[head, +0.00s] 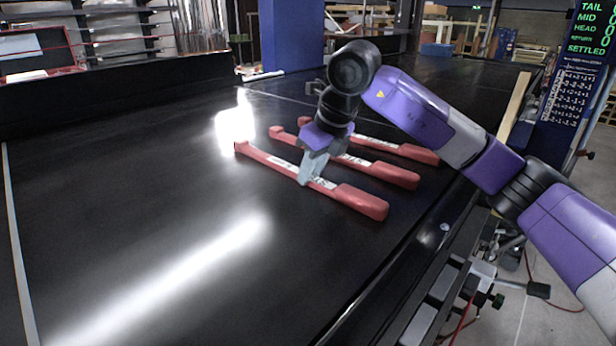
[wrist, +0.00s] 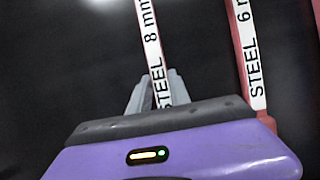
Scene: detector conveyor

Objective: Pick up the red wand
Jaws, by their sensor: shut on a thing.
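Three red wands with white labels lie side by side on the black conveyor belt (head: 130,225). My gripper (head: 312,172) points down and is shut on the nearest wand (head: 358,199), around its labelled middle. In the wrist view this held wand (wrist: 152,42) reads "STEEL 8 mm" and runs between my fingers (wrist: 158,92). I cannot tell whether it is resting on the belt or slightly off it. The middle wand (head: 385,172) lies just beyond it and reads "STEEL 6 mm" in the wrist view (wrist: 246,50). The far wand (head: 405,149) lies behind that.
The belt is clear to the left and front, with bright glare patches. A blue pillar (head: 292,36) stands behind the belt. A dark side wall (head: 110,98) borders the far left. A display panel (head: 575,75) stands at the right, reading "SETTLED".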

